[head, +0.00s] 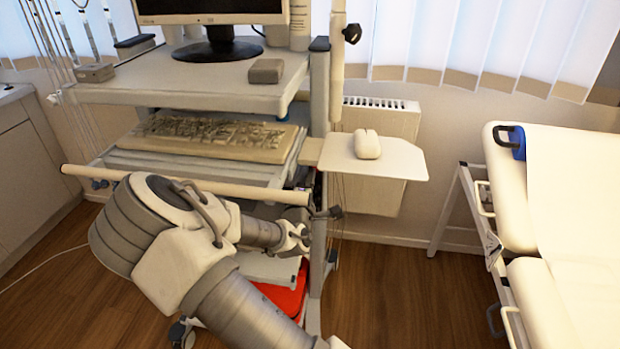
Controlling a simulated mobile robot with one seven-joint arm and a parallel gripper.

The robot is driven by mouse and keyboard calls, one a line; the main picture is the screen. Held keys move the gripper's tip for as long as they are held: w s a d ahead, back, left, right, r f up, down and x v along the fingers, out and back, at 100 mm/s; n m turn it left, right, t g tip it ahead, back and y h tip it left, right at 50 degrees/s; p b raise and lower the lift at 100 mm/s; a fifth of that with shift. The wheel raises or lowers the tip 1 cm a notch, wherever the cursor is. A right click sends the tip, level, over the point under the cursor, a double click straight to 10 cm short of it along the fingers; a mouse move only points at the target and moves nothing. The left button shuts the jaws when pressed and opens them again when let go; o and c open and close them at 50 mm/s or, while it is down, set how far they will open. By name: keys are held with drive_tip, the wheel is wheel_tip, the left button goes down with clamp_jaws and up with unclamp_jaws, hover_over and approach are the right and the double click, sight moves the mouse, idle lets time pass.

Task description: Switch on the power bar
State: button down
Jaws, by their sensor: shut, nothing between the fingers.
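My arm reaches in from the bottom, and my gripper (296,238) is beside the right post of a grey wheeled cart (190,82), below its keyboard shelf. The fingers are small in the picture and appear shut and empty. I cannot clearly make out the power bar or its switch. The arm and the cart's white front rail hide part of the space under the shelf. I cannot tell whether the gripper touches anything there.
The cart carries a monitor (210,12), a keyboard (205,137) and a mouse (367,144) on a side tray (385,162). A red item (284,297) lies low in the cart. An examination couch (575,190) stands right, with open floor between.

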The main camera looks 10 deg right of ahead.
drive_tip(key=p+v, duration=0.1)
drive_tip(key=v, duration=0.9)
drive_tip(key=shift+r, duration=0.25)
